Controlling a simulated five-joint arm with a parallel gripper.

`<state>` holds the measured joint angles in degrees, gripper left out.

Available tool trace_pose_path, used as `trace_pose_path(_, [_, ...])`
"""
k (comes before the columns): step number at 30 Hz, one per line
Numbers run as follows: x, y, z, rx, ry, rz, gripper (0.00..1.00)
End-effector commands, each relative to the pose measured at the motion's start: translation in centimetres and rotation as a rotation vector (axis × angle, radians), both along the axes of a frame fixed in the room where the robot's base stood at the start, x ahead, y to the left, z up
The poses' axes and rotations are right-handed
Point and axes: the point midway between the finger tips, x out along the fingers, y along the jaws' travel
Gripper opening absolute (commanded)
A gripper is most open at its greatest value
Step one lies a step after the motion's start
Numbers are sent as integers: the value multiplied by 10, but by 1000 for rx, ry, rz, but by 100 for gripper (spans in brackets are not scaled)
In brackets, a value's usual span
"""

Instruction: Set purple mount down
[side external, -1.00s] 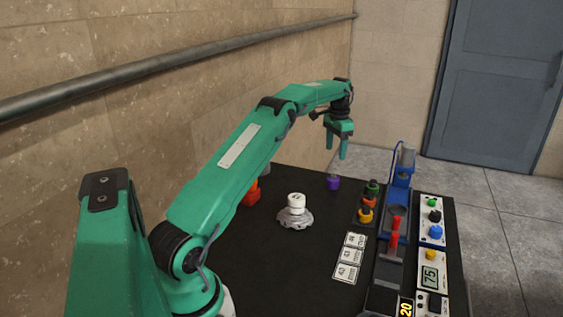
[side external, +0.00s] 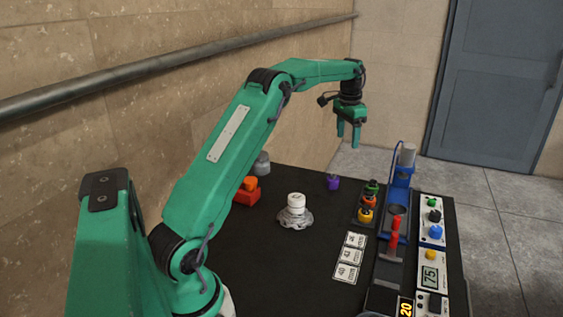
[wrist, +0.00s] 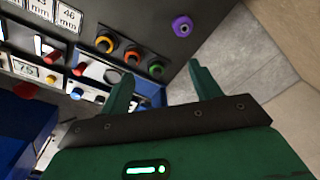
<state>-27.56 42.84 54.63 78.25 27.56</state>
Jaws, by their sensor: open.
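The purple mount (side external: 333,182) stands on the dark table near its far edge, apart from everything else. In the wrist view the purple mount (wrist: 182,26) shows near the top, with a light centre, beyond the fingertips. My gripper (side external: 349,146) is open and empty. It hangs pointing down, above and a little to the right of the mount in the side view. In the wrist view both fingers of my gripper (wrist: 158,82) are spread with nothing between them.
Green, orange and yellow mounts (side external: 367,202) stand in a row right of the purple one. The blue press (side external: 398,180) rises beside them. Control panels (side external: 432,220) line the right edge. A white stacked piece (side external: 296,205) stands mid-table. An orange-red block (side external: 247,194) is at left.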

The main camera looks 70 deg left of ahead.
Motion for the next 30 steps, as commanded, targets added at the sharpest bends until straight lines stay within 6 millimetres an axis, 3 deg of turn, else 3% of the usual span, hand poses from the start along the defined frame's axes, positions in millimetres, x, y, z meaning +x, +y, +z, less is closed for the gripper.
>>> trace_pose_path(6, [-18, -50, 45, 18, -52, -4, 63])
trace_pose_path(15, [-59, -114, 86, 32, -122, -4, 63])
trace_pose_path(24, [-115, -171, 109, 34, -196, -6, 63])
trace_pose_path(30, [-158, -204, 113, 29, -246, -7, 63])
